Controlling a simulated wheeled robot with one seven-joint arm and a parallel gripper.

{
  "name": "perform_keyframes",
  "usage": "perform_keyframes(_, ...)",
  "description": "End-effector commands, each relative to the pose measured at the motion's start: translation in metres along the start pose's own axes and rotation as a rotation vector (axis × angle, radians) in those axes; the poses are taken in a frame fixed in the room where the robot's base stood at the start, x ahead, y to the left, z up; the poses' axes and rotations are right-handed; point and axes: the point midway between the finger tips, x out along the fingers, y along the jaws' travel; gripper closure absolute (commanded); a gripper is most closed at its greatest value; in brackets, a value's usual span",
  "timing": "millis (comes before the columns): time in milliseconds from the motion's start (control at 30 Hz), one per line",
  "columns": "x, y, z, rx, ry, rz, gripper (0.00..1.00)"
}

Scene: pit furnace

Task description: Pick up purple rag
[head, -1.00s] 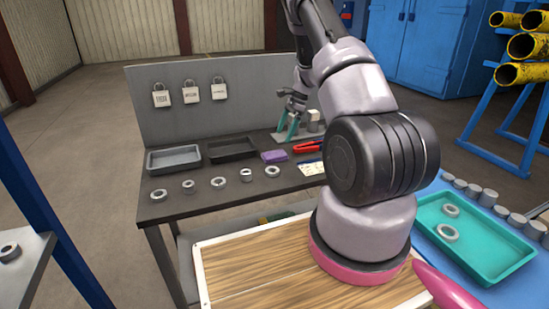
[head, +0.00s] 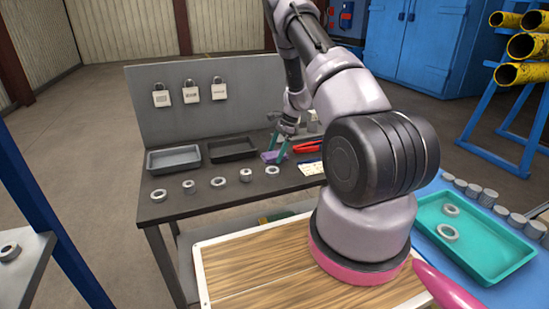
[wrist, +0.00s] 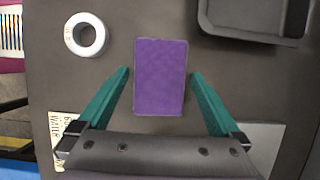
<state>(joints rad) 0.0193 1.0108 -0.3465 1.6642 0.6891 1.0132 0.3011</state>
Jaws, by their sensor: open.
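The purple rag (wrist: 160,76) is a flat folded rectangle lying on the dark workbench. In the wrist view it lies between the two teal fingers of my gripper (wrist: 160,82), with a gap on each side. The fingers are open and empty. In the head view my gripper (head: 277,150) is low over the bench, and its fingers partly hide the rag (head: 269,156). I cannot tell the exact height of the fingertips above the bench.
A dark tray (head: 232,150) and a grey tray (head: 174,160) lie left of the rag. Several metal rings, such as one ring (wrist: 86,35), stand along the bench's front. Red-handled pliers (head: 308,146) and a printed card (head: 311,168) lie to the right. A panel with padlocks (head: 191,92) rises behind.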

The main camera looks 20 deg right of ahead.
Motion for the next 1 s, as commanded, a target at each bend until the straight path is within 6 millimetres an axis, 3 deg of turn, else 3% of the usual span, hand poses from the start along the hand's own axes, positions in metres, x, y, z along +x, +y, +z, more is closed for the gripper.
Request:
perform_keyframes(400,0.003,0.000,-0.002,0.001,0.000,0.000,0.00)
perform_keyframes(600,0.003,0.000,-0.002,0.000,0.000,0.000,0.74)
perform_keyframes(867,0.001,0.000,0.000,0.000,0.000,0.000,0.74)
perform_keyframes(1000,-0.015,-0.001,0.007,-0.001,-0.001,-0.004,0.74)
